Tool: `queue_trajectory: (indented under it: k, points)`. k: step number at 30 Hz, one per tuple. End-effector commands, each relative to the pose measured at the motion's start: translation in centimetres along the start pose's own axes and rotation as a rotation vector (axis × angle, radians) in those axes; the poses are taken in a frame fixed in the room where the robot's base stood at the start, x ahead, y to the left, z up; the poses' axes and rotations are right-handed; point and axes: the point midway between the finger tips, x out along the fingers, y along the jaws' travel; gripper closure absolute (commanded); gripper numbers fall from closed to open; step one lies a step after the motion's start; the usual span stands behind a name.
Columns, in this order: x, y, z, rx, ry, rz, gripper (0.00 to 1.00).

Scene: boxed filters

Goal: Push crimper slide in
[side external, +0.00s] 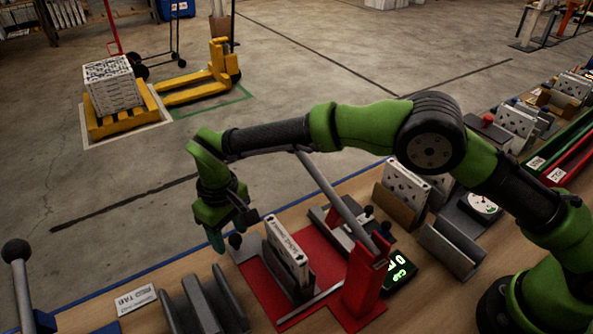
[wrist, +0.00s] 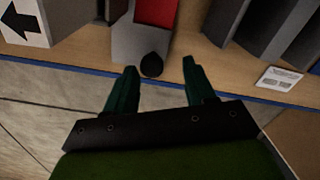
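The crimper has a red base (side external: 267,291) and a red post with a long grey lever in the side external view. Its grey slide (wrist: 141,40) carries a black knob (wrist: 151,65) that faces my gripper; the knob (side external: 235,240) also shows at the crimper's left end. A white filter box (side external: 287,249) stands upright in a grey holder on the base. My gripper (wrist: 160,66) is open, its two green fingers apart, with the knob showing between the fingertips. I cannot tell whether they touch it. In the side external view my gripper (side external: 230,236) is low beside the knob.
Grey upright plates (side external: 205,305) stand left of the crimper, with a white label card (side external: 136,300) beside them. A lit green display (side external: 399,272) and more holders stand to the right. The bench's blue edge runs beneath my gripper, with open floor beyond.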

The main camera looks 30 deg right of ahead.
Motion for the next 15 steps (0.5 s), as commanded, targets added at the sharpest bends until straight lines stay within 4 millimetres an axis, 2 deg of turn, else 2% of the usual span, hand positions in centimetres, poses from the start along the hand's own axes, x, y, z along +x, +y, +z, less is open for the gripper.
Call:
queue_trajectory:
  k: [1, 15]
  points:
    - [-1.5, 0.2, -0.2, 0.003, 0.010, -0.001, 0.46]
    - [-10.8, 0.2, -0.1, 0.002, 0.009, -0.002, 0.46]
